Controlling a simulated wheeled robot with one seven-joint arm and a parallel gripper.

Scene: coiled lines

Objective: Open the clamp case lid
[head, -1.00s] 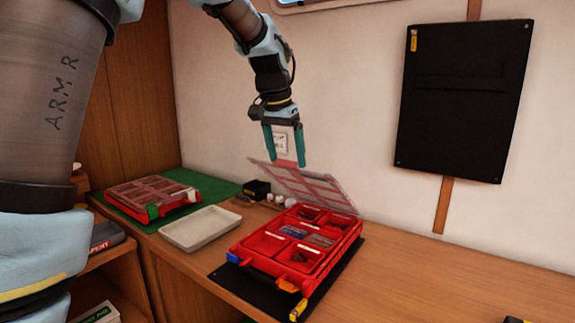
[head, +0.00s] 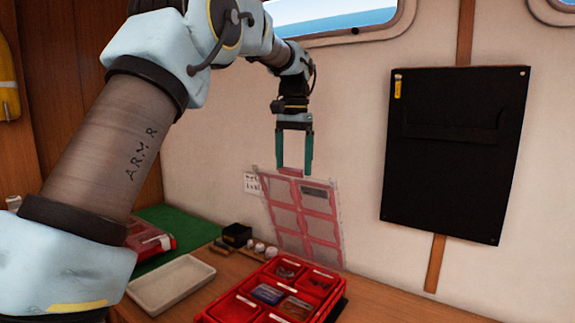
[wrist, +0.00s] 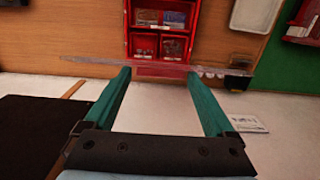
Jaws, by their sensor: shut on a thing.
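The clamp case (head: 262,292) is a red organiser box on the bench, with its compartments open to view. Its clear lid with red frames (head: 306,228) stands steeply raised at the rear of the box. My gripper (head: 294,168) points down at the lid's top edge, its teal fingers on either side of a red part there. In the wrist view the lid shows edge-on (wrist: 155,63) across the fingertips, with the red case (wrist: 160,40) beyond. The case's front lies outside the head view.
A white tray (head: 170,284) lies left of the case. A second red case (head: 148,243) sits near a green mat (head: 185,229), partly behind my arm. A small black box (head: 237,235) and white round items stand behind. A black wall panel (head: 455,155) hangs at right.

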